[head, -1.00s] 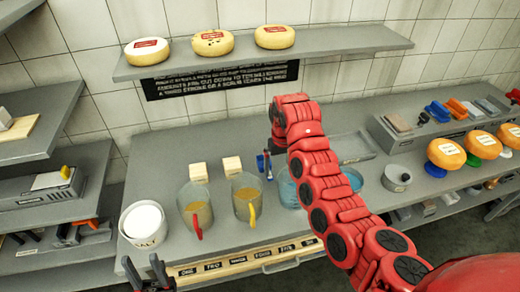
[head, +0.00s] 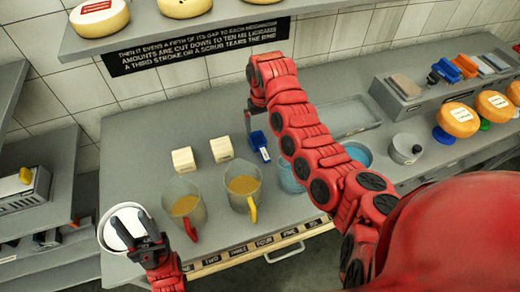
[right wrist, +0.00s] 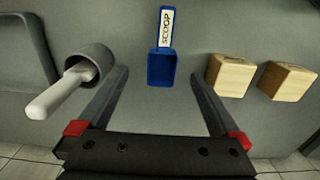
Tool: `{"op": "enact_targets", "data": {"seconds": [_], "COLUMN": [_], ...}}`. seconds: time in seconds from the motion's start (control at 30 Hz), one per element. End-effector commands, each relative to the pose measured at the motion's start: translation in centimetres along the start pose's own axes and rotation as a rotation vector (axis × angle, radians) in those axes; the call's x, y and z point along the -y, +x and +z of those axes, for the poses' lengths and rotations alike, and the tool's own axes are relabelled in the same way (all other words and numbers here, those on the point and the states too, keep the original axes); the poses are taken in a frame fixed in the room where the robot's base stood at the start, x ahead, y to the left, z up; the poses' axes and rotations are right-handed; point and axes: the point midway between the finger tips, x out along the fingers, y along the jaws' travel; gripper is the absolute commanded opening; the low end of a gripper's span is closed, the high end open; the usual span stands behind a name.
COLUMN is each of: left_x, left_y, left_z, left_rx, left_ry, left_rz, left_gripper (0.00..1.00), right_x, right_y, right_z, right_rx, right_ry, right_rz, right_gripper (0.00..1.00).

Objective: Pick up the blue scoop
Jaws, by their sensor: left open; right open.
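The blue scoop (head: 260,145) lies flat on the grey counter in the head view, just left of my right forearm. The right wrist view shows the blue scoop (right wrist: 162,68) with its bowl toward me and a white "SCOOP" label on its handle. My right gripper (right wrist: 160,76) is open and empty, pointing down, its fingers on either side of the scoop's bowl in the picture; they do not visibly touch it. In the head view that gripper (head: 249,120) is mostly hidden by the arm. My left gripper (head: 132,222) is open above the white salt tub (head: 106,240).
Two wooden blocks (head: 183,160) (head: 222,149) stand left of the scoop. Two jugs (head: 184,204) (head: 243,190) stand nearer the front edge. A grey cup (right wrist: 90,62) with a white-handled tool is beside the scoop in the right wrist view. A shelf (head: 190,25) overhangs behind.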

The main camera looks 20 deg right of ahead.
Motion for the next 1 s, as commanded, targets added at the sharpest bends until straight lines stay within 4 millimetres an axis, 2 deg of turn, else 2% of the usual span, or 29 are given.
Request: {"op": "enact_targets", "data": {"seconds": [0.03, 0.13, 0.37, 0.63, 0.9, 1.0], "left_x": [0.0, 0.0, -0.1, -0.2, -0.2, -0.2], "left_y": [-0.2, -0.9, -1.5, -4.0, -3.9, -3.9], "left_z": [0.0, 0.1, 0.2, 0.7, 0.7, 0.7], "left_rx": [-0.001, 0.0, -0.001, 0.0, 0.0, 0.0], "left_ry": [0.0, 0.0, 0.0, 0.0, 0.0, 0.0], "left_rz": [0.0, 0.0, 0.0, 0.0, 0.0, 0.0], "left_gripper": [0.47, 0.47, 0.47, 0.47, 0.47, 0.47], "right_x": [0.0, 0.0, 0.1, 0.5, 0.5, 0.5], "right_y": [1.4, 3.6, 5.6, 9.9, 10.1, 10.1], "right_z": [0.2, 0.1, 0.1, 0.2, 0.1, 0.1], "right_rx": [0.007, 0.004, 0.003, 0.005, 0.002, 0.002], "right_ry": [-0.001, -0.001, -0.002, -0.001, -0.001, -0.001], "right_rz": [0.0, 0.001, 0.001, 0.001, 0.001, 0.001], "right_gripper": [1.0, 1.0, 1.0, 1.0, 1.0, 0.84]}}
